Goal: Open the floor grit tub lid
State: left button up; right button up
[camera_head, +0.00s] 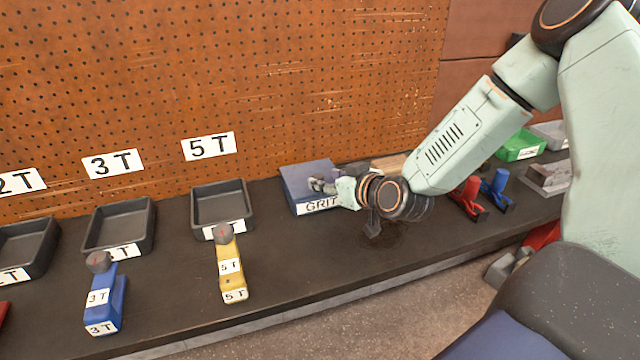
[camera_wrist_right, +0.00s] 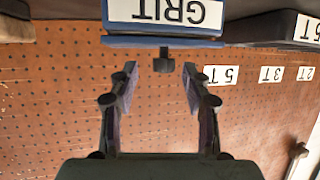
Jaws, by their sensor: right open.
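The grit tub is a blue box with a white GRIT label (camera_head: 316,206), standing on the dark bench against the pegboard. Its flat blue lid (camera_head: 304,174) looks shut. The wrist view is upside down and shows the label (camera_wrist_right: 165,12), the lid's edge (camera_wrist_right: 160,42) and a small dark tab (camera_wrist_right: 164,64) on it. My right gripper (camera_head: 320,186) is at the tub's right front, partly hiding it. In the wrist view my right gripper (camera_wrist_right: 160,78) has its fingers apart, with the tab just beyond and between the tips. My left gripper is out of view.
Black trays (camera_head: 222,208) stand left of the tub, with a yellow 5 T jack (camera_head: 231,268) and a blue 3 T jack (camera_head: 105,300) in front. Bench in front of the tub is clear.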

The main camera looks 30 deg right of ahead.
aim_at(321, 178)
jog(key=w, duration=0.1)
jog(key=w+f+b, duration=0.1)
jog(key=shift+w+a, duration=0.35)
jog(key=shift+a, duration=0.05)
jog(key=shift+w+d+f, duration=0.1)
jog(key=shift+w+d, duration=0.15)
jog(key=shift+w+a, duration=0.1)
jog(key=shift+a, duration=0.05)
jog(key=shift+c, duration=1.4)
grip_shut()
